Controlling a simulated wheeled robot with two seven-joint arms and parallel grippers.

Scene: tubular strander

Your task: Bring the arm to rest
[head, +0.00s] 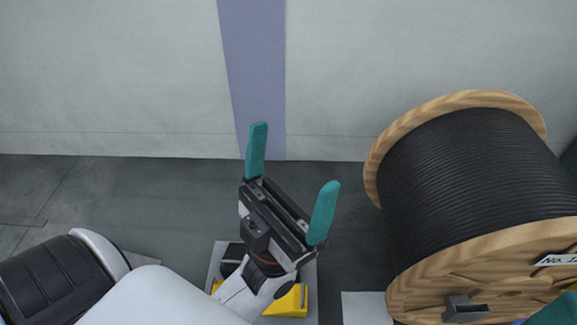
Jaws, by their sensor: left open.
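My left gripper (290,172) is in the middle of the head view, its arm coming in from the lower left. Its two teal fingers stand wide apart and point up in the picture, with nothing between them. It is to the left of the cable drum and apart from it in the picture. Part of a teal finger shows at the lower right edge, but too little of my right gripper is visible to judge its jaws.
A large wooden drum (470,170) wound with black cable fills the right side. A yellow piece (291,303) on a light plate lies below my left gripper, partly hidden. A pale wall (120,80) with a bluish vertical strip (255,70) stands behind. Grey floor (150,190) is clear at left.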

